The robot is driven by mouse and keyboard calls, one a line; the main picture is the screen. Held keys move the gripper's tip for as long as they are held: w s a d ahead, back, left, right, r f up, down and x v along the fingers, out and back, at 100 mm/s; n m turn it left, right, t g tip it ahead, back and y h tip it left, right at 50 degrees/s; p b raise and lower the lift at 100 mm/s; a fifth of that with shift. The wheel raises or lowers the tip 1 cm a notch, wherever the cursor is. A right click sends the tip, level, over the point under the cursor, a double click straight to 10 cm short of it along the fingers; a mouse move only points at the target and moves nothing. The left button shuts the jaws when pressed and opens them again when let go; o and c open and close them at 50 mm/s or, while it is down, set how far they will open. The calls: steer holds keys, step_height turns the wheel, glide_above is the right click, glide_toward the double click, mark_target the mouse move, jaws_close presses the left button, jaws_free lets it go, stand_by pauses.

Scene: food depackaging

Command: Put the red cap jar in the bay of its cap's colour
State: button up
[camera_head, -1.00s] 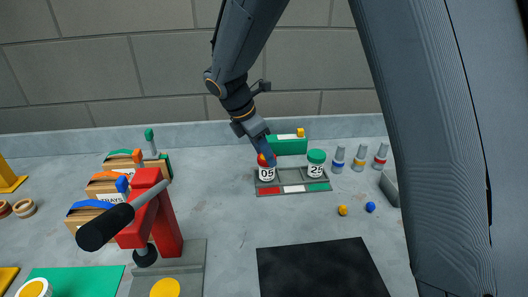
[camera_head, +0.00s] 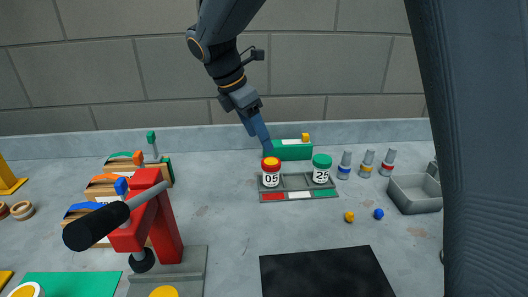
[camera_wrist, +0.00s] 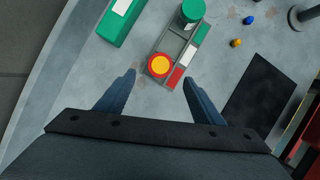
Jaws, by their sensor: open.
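The red cap jar (camera_head: 271,173), white with "05" on it and a yellow disc on its red cap, stands upright at the left end of the grey bay rack (camera_head: 296,182), behind the red strip (camera_head: 272,196). It also shows in the wrist view (camera_wrist: 160,65). A green cap jar (camera_head: 321,169) marked "25" stands at the right end, behind the green strip. The middle bay, behind a white strip, is empty. My gripper (camera_head: 268,150) is open and empty, above and behind the red cap jar. In the wrist view its fingers (camera_wrist: 160,85) are spread, with the jar beyond their tips.
A green box (camera_head: 291,152) stands behind the rack. Several small bottles (camera_head: 366,164) and a grey bin (camera_head: 414,194) are to the right. A yellow and a blue ball lie in front of them. A black mat (camera_head: 328,275) lies nearer. A red lever press (camera_head: 155,220) stands left.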

steer(key=s+d+f+m+y, duration=0.1)
steer(key=s+d+f+m, duration=0.3)
steer(key=s+d+m, duration=0.1)
steer(key=s+d+f+m+y, duration=0.1)
steer(key=s+d+f+m, duration=0.4)
steer(key=m, duration=0.4)
steer(key=s+d+f+m+y, duration=0.2)
steer(key=s+d+f+m, duration=0.2)
steer(key=s+m, duration=0.3)
steer(key=shift+s+d+f+m+b, duration=0.3)
steer(key=shift+s+d+m, duration=0.1)
steer(key=shift+d, duration=0.2)
steer(key=shift+s+d+f+m, duration=0.15)
steer(key=shift+s+f+m, duration=0.1)
steer(key=shift+m, duration=0.15)
